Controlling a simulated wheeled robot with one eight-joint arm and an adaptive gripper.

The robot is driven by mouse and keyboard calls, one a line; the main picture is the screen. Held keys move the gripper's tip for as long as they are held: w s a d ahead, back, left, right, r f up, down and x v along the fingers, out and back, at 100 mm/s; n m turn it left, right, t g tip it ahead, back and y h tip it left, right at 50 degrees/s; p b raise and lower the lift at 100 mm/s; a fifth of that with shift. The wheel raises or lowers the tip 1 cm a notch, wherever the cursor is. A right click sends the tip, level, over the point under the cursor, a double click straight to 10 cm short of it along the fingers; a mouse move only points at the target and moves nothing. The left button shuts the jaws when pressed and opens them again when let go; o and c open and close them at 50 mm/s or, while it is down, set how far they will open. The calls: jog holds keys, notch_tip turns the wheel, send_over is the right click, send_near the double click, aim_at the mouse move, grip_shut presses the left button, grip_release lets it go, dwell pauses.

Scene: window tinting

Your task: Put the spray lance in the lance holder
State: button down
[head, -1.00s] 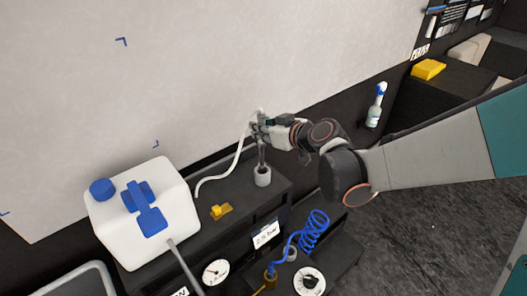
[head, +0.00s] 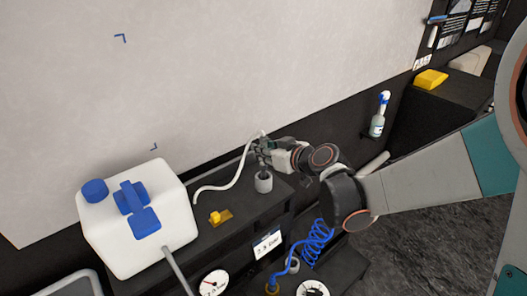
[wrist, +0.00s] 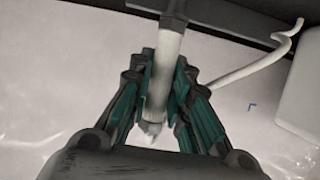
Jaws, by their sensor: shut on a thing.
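The spray lance (wrist: 168,55) is a pale tube between my gripper's green-padded fingers in the wrist view. My gripper (wrist: 162,85) is shut on it. In the head view my gripper (head: 265,152) is just above the lance holder (head: 263,185), a grey upright cup on the dark shelf. The lance points down to the holder, and its lower end appears to be in the cup's mouth; how deep it sits is hidden. A white hose (head: 228,180) runs from the lance's top end down to the shelf.
A white tank with blue caps (head: 140,225) stands left on the shelf (head: 215,250). A small yellow block (head: 219,217) lies between tank and holder. A pale wall panel (head: 200,80) rises behind. A blue coiled hose (head: 316,242) and gauges are below; a spray bottle (head: 379,115) is at right.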

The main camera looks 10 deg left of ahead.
jog(key=c, duration=1.5)
grip_release()
jog(key=shift+f, duration=0.1)
jog(key=p+v, duration=0.2)
jog(key=v, duration=1)
jog(key=shift+p, duration=0.4)
jog(key=shift+s+d, duration=0.1)
